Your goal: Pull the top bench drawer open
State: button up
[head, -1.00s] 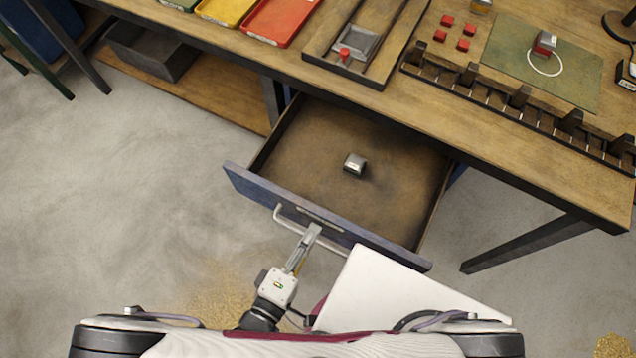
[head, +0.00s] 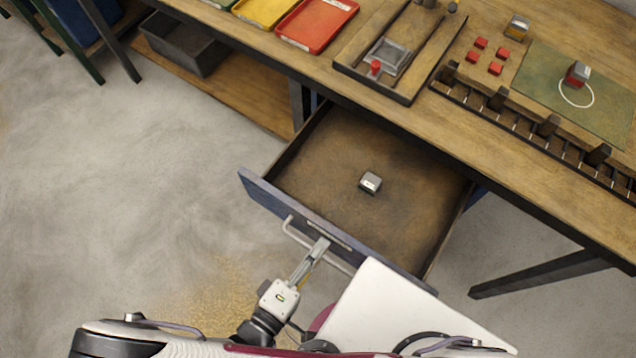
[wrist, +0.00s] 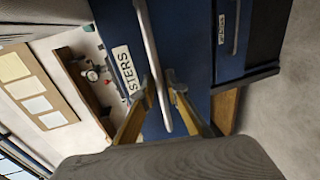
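The top bench drawer (head: 305,215) has a blue front and stands well out from under the workbench, its brown inside showing. A small grey block (head: 370,182) lies in it. Its pale bar handle (head: 290,229) runs along the front face. My gripper (head: 319,248) is at this handle. In the wrist view the handle (wrist: 147,40) passes between the two fingers of my gripper (wrist: 160,85), which look closed on it. The wrist view also shows the blue drawer front (wrist: 185,40) with a label ending in "STERS".
The bench top (head: 420,110) carries a red tray (head: 317,22), a yellow tray (head: 265,8), a wooden fixture and a green mat (head: 610,110). A grey bin (head: 180,45) sits on the lower shelf. A bench leg (head: 540,272) stands right of the drawer. The floor at left is clear.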

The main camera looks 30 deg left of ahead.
jog(key=v, duration=1.2)
dwell(0.3)
dwell(0.6)
